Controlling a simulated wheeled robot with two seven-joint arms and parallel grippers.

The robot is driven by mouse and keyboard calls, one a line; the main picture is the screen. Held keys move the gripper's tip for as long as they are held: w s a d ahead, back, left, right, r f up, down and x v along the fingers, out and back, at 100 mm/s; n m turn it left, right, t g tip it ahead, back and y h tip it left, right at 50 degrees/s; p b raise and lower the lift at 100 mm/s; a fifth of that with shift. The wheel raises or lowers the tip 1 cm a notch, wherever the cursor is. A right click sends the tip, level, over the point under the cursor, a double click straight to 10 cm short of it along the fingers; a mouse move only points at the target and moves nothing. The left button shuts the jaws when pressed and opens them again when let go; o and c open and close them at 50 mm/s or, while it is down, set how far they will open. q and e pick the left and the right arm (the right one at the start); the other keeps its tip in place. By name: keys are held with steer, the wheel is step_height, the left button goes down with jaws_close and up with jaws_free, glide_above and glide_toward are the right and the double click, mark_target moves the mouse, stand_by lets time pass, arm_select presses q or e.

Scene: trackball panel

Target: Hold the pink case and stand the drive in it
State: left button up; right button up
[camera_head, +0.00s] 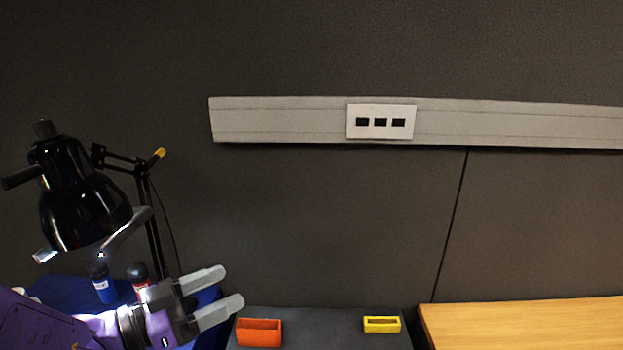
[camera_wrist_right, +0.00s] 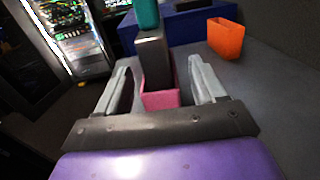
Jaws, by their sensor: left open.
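The pink case (camera_wrist_right: 162,99) is in the right wrist view, between the two fingers of my right gripper (camera_wrist_right: 160,78). Those fingers look spread, with a gap to the case at least on the left. A dark grey upright block with a teal top, which looks like the drive (camera_wrist_right: 153,58), rises from the case. Its lower end is hidden behind the case's front wall, so I cannot tell how deep it sits. My left gripper (camera_head: 233,286) is open and empty at the lower left of the head view. Neither case nor drive shows in the head view.
An orange open container (camera_head: 259,332) and a yellow one (camera_head: 382,324) stand on the dark grey surface. The orange one also shows in the right wrist view (camera_wrist_right: 225,40). A black lamp (camera_head: 84,205) stands at left. A wooden top (camera_head: 525,324) lies at right.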

steer(key=d, duration=0.4)
steer(key=s+d, duration=0.1)
steer(key=d, duration=0.7)
steer(key=shift+s, duration=0.35)
steer(key=o, duration=0.3)
steer(key=shift+s+d, duration=0.2)
steer(key=shift+d, duration=1.3)
steer(key=shift+s+d, duration=0.2)
steer(key=shift+d, duration=1.25)
steer(key=shift+r, duration=0.1)
